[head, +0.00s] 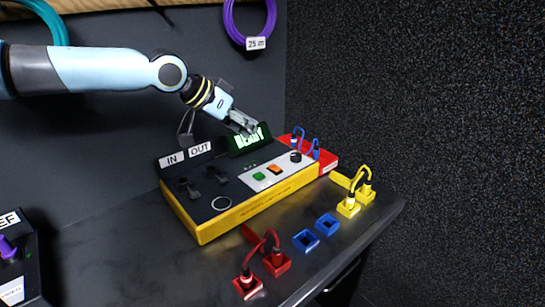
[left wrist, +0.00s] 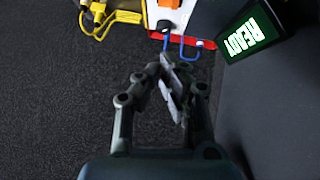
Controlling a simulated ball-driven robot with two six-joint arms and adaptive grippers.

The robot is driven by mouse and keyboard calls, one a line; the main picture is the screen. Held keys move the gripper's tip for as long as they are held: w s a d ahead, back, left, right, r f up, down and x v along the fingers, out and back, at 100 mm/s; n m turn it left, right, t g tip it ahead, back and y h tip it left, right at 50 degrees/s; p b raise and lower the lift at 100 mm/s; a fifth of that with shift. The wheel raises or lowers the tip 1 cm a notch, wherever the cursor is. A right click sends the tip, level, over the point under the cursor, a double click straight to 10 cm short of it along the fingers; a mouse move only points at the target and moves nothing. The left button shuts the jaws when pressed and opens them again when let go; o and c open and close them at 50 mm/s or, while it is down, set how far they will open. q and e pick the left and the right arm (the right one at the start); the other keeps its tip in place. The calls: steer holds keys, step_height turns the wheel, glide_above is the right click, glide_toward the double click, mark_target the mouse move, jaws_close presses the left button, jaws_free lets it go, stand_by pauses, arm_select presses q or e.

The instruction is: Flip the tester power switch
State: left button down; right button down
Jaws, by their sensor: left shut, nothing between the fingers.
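The tester (head: 215,226) is a yellow box with a black top, standing on the dark bench. Its display (head: 250,139) glows green and reads READY; it also shows in the left wrist view (left wrist: 244,39). A pale panel on top carries a green button (head: 259,176), an orange switch (head: 275,169) and a black knob (head: 296,156). No label shows which is the power switch. My left gripper (head: 243,123) is shut and empty, above the back of the tester, in front of the display. Its closed fingers (left wrist: 172,88) point toward the panel's end in the left wrist view. My right gripper is not seen.
Red plugs (head: 262,268), blue sockets (head: 316,233) and yellow plugs (head: 357,195) with looped cables stand in front and right of the tester. A red block (head: 326,161) with a blue cable adjoins it. Coiled cables hang behind.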

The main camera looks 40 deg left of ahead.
arm_select(q)
steer(key=b, duration=0.2)
glide_above(271, 168)
steer(key=f, duration=0.6)
steer(key=shift+d+f, duration=0.3)
steer(key=shift+d, duration=0.05)
steer(key=f, duration=0.3)
steer(key=shift+d+f, duration=0.1)
steer(key=shift+d, duration=0.1)
steer(key=shift+d+f, duration=0.1)
steer(key=shift+f, duration=0.3)
steer(key=shift+s, duration=0.1)
steer(key=shift+d, duration=0.1)
steer(key=shift+f, duration=0.2)
steer(key=shift+a, duration=0.2)
steer(key=shift+a+r, duration=0.1)
steer(key=shift+a, duration=0.25)
steer(key=shift+a+r, duration=0.2)
